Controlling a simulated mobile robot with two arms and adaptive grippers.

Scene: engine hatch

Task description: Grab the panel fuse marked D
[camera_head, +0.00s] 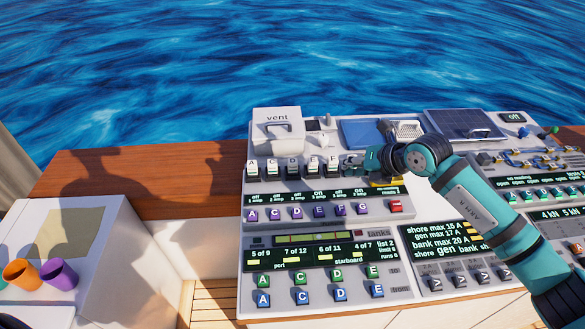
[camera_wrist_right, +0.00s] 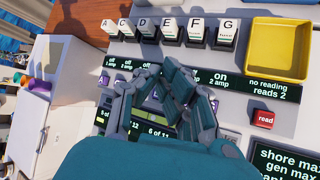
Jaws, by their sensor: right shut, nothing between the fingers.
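The panel fuse marked D (camera_head: 291,168) stands in its socket in the row of lettered fuses at the back left of the console, between C and E. My right gripper (camera_head: 351,166) is at the right end of the row, to the right of D, and partly covers that end. In the right wrist view my right gripper (camera_wrist_right: 160,78) is shut and empty, over the display strip on the near side of the fuses. My left gripper is not in view.
Fuses C (camera_wrist_right: 126,28) and E (camera_wrist_right: 171,30) stand close on either side of D. A yellow tray (camera_wrist_right: 278,50) and a red read button (camera_wrist_right: 264,119) lie to the right. The vent box (camera_head: 277,128) stands behind the row. Purple lettered buttons (camera_head: 296,213) sit in front.

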